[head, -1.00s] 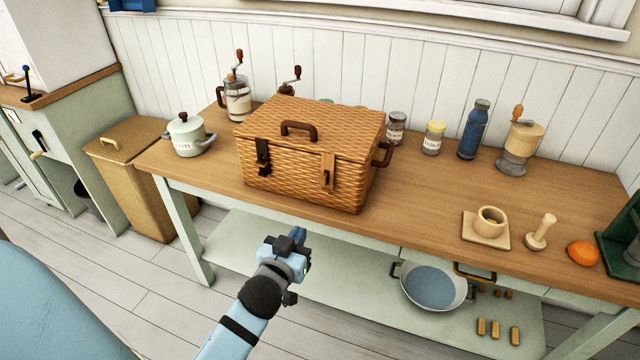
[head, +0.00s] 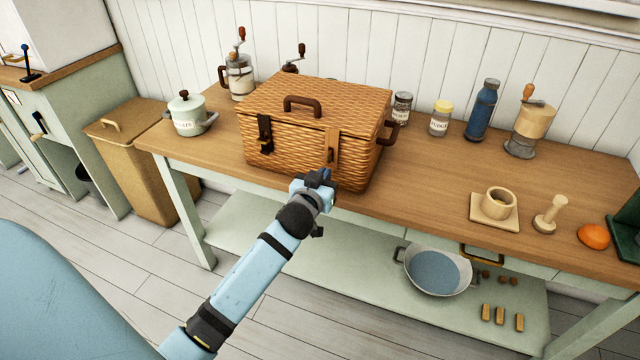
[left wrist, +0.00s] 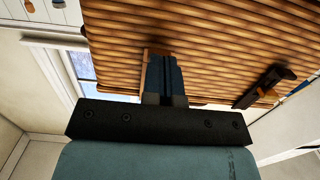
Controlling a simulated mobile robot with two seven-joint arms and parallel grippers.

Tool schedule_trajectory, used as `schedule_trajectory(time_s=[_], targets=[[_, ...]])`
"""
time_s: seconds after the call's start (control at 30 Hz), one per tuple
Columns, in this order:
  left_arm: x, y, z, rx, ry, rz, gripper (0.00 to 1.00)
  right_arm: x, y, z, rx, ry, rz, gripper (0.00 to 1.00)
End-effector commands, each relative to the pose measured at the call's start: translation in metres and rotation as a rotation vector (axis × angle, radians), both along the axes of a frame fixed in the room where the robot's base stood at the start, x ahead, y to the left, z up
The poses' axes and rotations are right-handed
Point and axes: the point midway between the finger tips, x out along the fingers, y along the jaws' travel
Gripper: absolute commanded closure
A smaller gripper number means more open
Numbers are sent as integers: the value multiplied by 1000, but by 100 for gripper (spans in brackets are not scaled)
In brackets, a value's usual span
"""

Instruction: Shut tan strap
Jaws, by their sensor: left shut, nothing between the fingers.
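A wicker basket (head: 300,165) stands on the wooden counter with its lid down. The tan strap (head: 332,138) runs down its front at the right; its lower part is hidden by my left gripper. A dark strap (head: 264,134) hangs at the left of the front. My left gripper (head: 322,174) is shut and empty, just in front of the tan strap's lower end. In the left wrist view its fingers (left wrist: 165,76) overlap the tan strap (left wrist: 145,66), so I cannot tell if they touch. The dark strap also shows there (left wrist: 264,88). My right gripper is out of view.
A lidded pot (head: 187,115) stands left of the basket. Jars (head: 401,108), a blue bottle (head: 482,110) and a grinder (head: 530,125) stand behind and to the right. The counter (head: 420,185) right of the basket is clear up to the mortar (head: 499,202).

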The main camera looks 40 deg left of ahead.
Motion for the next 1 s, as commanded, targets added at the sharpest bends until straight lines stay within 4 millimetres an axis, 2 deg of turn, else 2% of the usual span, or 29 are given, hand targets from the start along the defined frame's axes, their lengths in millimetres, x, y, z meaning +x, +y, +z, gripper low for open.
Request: schedule_trajectory(time_s=[0.27, 0.5, 0.77, 1.0], targets=[[0, 0, 0, 0, -1, 0, 100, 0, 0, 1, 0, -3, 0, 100], [13, 3, -10, 14, -71, 1, 100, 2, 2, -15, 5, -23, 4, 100], [20, 5, -5, 28, -114, 0, 100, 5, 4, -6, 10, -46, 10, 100], [19, 5, -4, 29, -112, 1, 100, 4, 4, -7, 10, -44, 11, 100]])
